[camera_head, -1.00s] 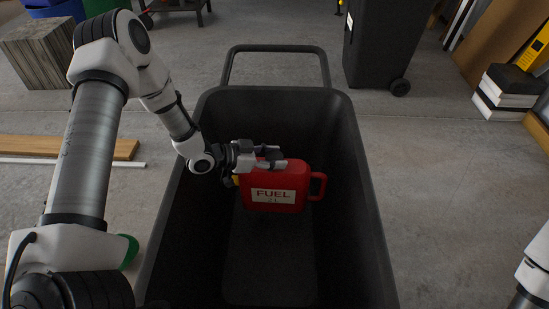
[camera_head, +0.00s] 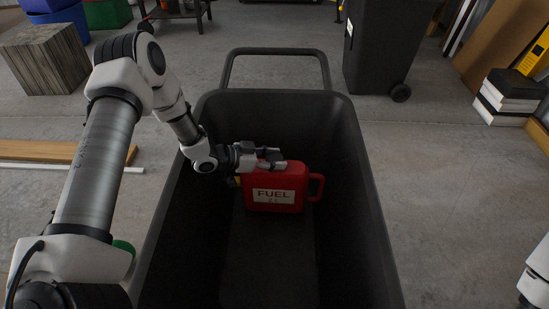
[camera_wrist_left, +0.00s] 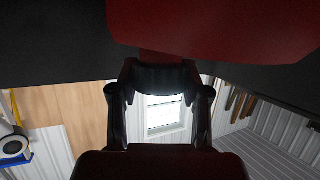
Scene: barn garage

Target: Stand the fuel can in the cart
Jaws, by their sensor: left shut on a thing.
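The red fuel can (camera_head: 287,178) with a white "FUEL" label is upright inside the black cart (camera_head: 352,140), towards its far end. My left gripper (camera_head: 268,160) reaches over the cart's left wall and is shut on the top of the can. In the left wrist view the can (camera_wrist_left: 215,30) fills the top of the picture, close to the fingers. I cannot tell whether its base touches the cart floor. Of my right arm only a white link shows at the right edge; its gripper is out of view.
A black wheeled bin (camera_head: 385,50) stands beyond the cart at the right. Wooden planks (camera_head: 55,152) and a white strip lie on the floor at the left. The near half of the cart's floor (camera_head: 265,265) is bare.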

